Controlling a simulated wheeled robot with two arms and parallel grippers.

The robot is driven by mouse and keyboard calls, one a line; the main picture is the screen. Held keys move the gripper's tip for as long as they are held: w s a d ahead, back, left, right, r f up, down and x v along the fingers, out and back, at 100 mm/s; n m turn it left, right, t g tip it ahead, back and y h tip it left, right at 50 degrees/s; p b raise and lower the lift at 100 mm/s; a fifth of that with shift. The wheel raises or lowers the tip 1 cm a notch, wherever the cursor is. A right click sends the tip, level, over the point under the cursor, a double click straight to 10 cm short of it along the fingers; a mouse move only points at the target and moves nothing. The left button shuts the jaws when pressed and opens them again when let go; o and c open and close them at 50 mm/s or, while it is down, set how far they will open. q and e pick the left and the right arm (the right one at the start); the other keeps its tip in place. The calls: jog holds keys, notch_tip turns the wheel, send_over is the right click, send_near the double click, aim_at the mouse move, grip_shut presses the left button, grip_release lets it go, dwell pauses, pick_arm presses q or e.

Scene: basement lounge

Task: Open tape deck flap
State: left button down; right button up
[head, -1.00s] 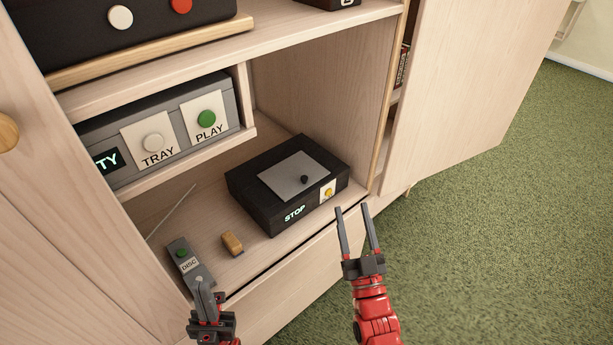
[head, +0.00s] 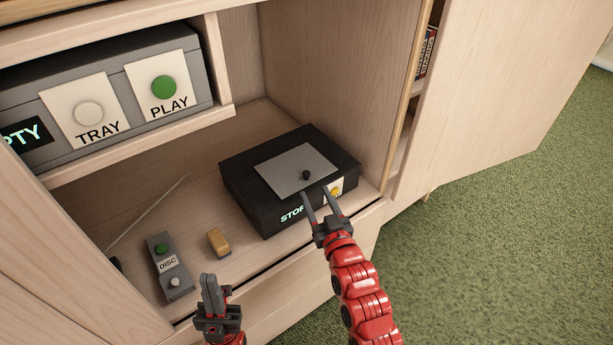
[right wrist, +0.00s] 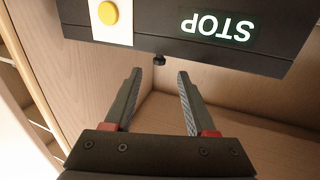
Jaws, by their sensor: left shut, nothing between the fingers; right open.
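The tape deck (head: 252,200) is a black box on the lower cabinet shelf. A grey flap (head: 290,172) lies flat in its top, with a small black knob (head: 306,175) near the front edge. Its front shows a lit STOP sign and a yellow button (head: 336,191). My right gripper (head: 316,192) is open and empty at the deck's front, its fingertips close to the knob. In the right wrist view the deck is upside down, and the knob (right wrist: 159,60) lies between and just beyond the fingertips. My left gripper (head: 211,277) is shut and empty, in front of the shelf.
A grey DISC device (head: 169,268) and a small yellow-brown block (head: 219,242) lie left of the deck. A grey player (head: 120,98) with TRAY and PLAY buttons sits on the shelf above, to the left. An open cabinet door (head: 480,110) stands at the right.

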aim_at(308, 178)
jog(key=b+x, duration=0.1)
jog(key=x, duration=0.7)
jog(key=shift+w+f, duration=0.1)
jog(key=shift+w, duration=0.1)
grip_shut()
dwell(1.1)
